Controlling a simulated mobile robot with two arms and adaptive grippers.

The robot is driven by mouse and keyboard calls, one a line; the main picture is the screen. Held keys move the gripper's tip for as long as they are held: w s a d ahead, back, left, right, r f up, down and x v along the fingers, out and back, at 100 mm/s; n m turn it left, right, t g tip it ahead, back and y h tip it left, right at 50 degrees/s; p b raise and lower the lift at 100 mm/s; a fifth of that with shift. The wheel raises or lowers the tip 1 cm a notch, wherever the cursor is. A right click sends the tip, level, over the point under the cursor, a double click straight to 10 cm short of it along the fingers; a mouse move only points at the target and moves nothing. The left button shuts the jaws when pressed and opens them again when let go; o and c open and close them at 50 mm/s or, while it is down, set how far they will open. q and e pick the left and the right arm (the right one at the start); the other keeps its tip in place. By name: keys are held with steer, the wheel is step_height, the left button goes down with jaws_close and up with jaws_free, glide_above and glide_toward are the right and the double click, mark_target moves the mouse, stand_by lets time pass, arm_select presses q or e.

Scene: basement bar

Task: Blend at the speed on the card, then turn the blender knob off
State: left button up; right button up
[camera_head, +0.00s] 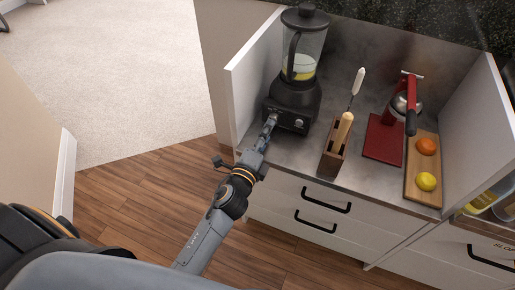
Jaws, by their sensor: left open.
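The black blender (293,95) stands upright at the left end of the steel counter, with a clear jar holding some pale yellow stuff. A small light round control (299,123) shows on the front of its base. My left gripper (270,119) is open, its tips at the left part of the base front. I cannot tell whether they touch it. The gripper may hide part of the front panel, and the knob's setting is too small to read. I cannot make out a speed card. My right gripper is not in view.
A wooden holder (329,163) with upright utensils stands right of the blender. Further right are a red press (383,140) and a board (411,181) with an orange (426,146) and a lemon (426,181). A white side panel (248,82) edges the counter on the left.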

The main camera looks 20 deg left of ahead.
arm_select(q)
steer(key=s, duration=0.7)
steer(key=shift+s, duration=0.35)
steer(key=shift+a, duration=0.1)
